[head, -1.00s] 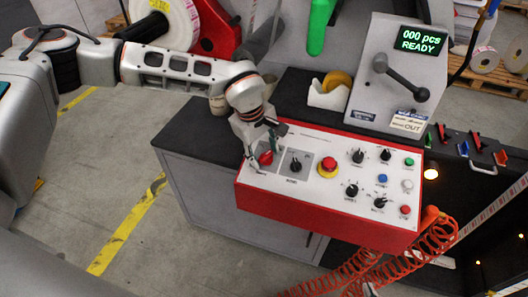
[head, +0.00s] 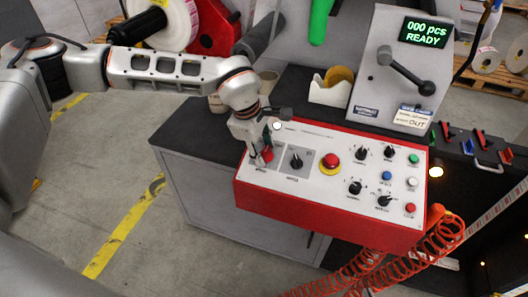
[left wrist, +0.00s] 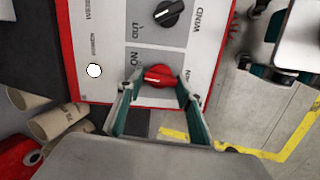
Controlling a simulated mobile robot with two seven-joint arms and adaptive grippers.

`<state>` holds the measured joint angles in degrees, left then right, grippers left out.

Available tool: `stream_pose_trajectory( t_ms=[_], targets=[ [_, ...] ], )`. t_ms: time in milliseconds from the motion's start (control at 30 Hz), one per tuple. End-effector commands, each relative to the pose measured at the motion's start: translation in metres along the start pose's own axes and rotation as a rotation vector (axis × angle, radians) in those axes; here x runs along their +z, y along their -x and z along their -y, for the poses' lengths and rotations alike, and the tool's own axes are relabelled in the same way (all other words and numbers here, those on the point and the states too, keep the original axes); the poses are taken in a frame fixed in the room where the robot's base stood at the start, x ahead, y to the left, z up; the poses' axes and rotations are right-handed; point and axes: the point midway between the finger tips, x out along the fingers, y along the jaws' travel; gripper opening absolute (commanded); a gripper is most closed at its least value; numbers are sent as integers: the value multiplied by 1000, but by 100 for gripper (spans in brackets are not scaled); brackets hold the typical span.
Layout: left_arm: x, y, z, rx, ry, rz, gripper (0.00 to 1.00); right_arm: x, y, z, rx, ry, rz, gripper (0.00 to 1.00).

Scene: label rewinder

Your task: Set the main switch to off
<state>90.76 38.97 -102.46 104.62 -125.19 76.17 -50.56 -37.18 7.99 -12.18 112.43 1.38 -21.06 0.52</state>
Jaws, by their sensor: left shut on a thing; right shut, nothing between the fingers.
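The main switch is a red knob (left wrist: 158,76) on a grey plate at the left end of the white control panel (head: 325,190). It also shows partly in the head view (head: 267,154), under my left gripper (head: 262,150). In the left wrist view the left gripper's two teal-lined fingers (left wrist: 158,92) stand on either side of the knob, shut on it. An "ON" mark shows beside the knob; the knob's exact pointing is hard to tell. A white round lamp (left wrist: 94,70) on the panel shows bright. My right gripper is not in view.
A black rotary switch (head: 297,160) sits just right of the main switch, then a red emergency button (head: 330,162) and several small knobs and buttons. A display (head: 424,32) reads "000 pcs READY". A tape dispenser (head: 331,90) and cardboard cores (left wrist: 55,122) stand behind the panel.

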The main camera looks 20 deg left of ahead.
Motion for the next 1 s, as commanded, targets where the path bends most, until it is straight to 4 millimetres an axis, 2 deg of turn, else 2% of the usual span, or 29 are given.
stream_pose_trajectory(
  t_ms=[500,700,1000],
  targets=[
    [0,-1,3,61,440,0,14,24,-10,5,-4,-3,15,0],
    [0,-1,3,76,549,0,14,29,-12,6,-5,-4,19,0],
    [1,0,2,88,623,0,14,31,-12,6,-6,-4,21,0]
  ],
)
